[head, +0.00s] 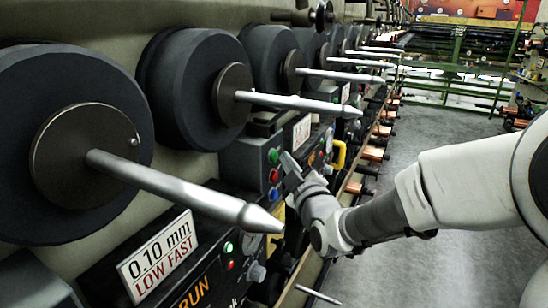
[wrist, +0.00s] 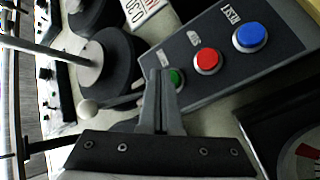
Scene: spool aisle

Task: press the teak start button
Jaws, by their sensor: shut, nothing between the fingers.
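A grey control box holds a green button (head: 273,156), a red button (head: 274,175) and a blue button (head: 274,193) in a column. The wrist view shows the same green button (wrist: 177,77), red button (wrist: 207,61) and blue button (wrist: 250,37), with small labels I cannot read surely. No button looks teak-coloured. My gripper (head: 288,160) is shut and empty, just right of the box in the head view. In the wrist view my gripper's fingertips (wrist: 160,74) overlap the left side of the green button. I cannot tell whether they touch it.
Large dark spools (head: 190,85) line the wall, with pale rods (head: 180,190) sticking out into the aisle. A lower panel with its own small green light or button (head: 228,247) and a sign (head: 160,255) is nearer. The grey floor (head: 440,190) at right is clear.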

